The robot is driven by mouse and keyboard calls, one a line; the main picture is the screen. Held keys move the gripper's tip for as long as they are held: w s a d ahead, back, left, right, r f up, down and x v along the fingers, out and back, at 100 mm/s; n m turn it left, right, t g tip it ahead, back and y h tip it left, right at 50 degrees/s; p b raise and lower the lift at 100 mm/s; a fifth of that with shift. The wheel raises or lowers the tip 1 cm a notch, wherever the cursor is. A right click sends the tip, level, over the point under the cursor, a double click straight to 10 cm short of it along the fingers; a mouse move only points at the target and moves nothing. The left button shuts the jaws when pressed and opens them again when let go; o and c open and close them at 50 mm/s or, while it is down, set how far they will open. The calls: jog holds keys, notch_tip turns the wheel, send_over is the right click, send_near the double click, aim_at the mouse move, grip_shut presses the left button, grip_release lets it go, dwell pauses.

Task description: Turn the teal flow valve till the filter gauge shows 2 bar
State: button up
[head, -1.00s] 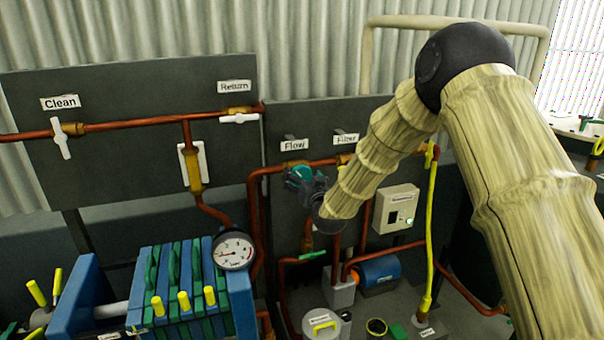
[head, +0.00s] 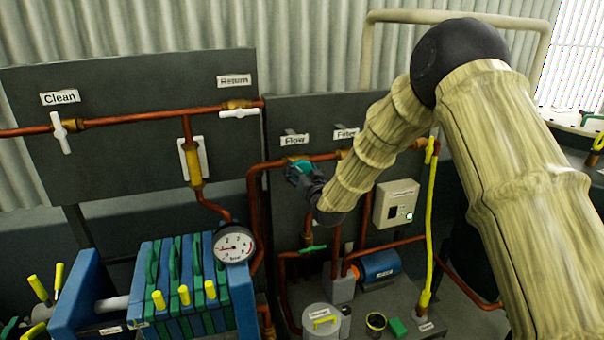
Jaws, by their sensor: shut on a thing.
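The teal flow valve (head: 302,165) sits on the copper pipe under the "Flow" label (head: 294,139). My gripper (head: 299,176) reaches it from the lower right and is shut on it. My dark fingers hide part of the valve handle, so its exact angle is hard to tell. The round white filter gauge (head: 234,245) stands at the right end of the blue and green filter press (head: 185,285). Its dial faces me, but the needle is too small to read exactly.
My arm covers the area right of the valve. White handles sit by the "Clean" (head: 60,98) and "Return" (head: 234,81) labels. A control box (head: 396,204), a blue motor (head: 378,267) and a yellow pipe (head: 430,230) stand below and right. Copper pipes run close around the valve.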

jog(key=n+b, duration=0.1)
jog(key=b, duration=0.1)
jog(key=n+b, duration=0.2)
jog(key=shift+f, duration=0.25)
jog(key=n+b, duration=0.4)
jog(key=shift+r+b, duration=0.15)
jog(key=shift+b, duration=0.2)
jog(key=shift+n, duration=0.3)
jog(key=shift+r+b, duration=0.15)
jog(key=shift+b, duration=0.15)
jog(key=o, duration=1)
jog(key=shift+d, duration=0.1)
jog(key=v, duration=1.2)
